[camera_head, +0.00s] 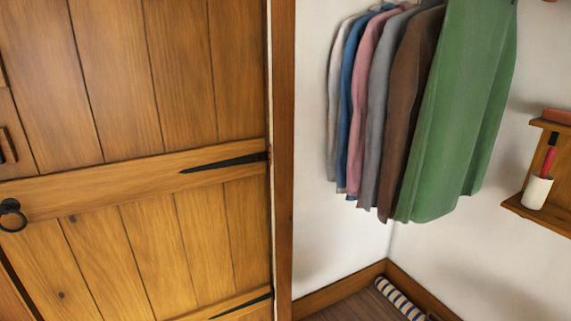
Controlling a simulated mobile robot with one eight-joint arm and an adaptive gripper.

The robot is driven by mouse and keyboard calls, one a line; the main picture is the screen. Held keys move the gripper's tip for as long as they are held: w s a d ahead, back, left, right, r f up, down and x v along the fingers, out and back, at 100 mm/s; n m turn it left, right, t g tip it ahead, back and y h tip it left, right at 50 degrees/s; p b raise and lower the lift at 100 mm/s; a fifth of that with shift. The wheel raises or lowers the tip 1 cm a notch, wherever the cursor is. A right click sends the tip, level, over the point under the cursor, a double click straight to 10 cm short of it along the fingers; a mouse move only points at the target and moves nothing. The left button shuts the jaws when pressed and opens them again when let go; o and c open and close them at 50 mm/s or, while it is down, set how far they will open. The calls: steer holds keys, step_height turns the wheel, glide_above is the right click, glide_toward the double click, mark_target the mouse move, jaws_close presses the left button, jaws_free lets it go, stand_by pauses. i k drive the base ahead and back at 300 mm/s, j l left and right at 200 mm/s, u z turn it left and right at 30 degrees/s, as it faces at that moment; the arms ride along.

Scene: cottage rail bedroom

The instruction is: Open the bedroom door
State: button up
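The bedroom door (105,75) fills the left of the head view. It is made of brown wooden planks with a horizontal rail across it. A black ring handle (12,215) hangs on the rail at the far left edge. Black strap hinges (225,162) run along the door's right side, next to the wooden frame post (284,150). The door appears to sit flush at the hinge side; its latch edge is only partly seen at the lower left, so I cannot tell whether it is fully closed. My gripper is not in view.
Several garments, with a green one (460,110) in front, hang on the white wall right of the door. A wooden shelf (545,185) with a white cup (537,192) is at the right edge. A striped roll (398,298) lies on the floor in the corner.

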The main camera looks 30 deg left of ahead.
mark_target(133, 152)
steer(key=u, duration=2.15)
steer(key=i+z, duration=0.15)
steer(key=i, duration=1.3)
steer(key=j, duration=0.1)
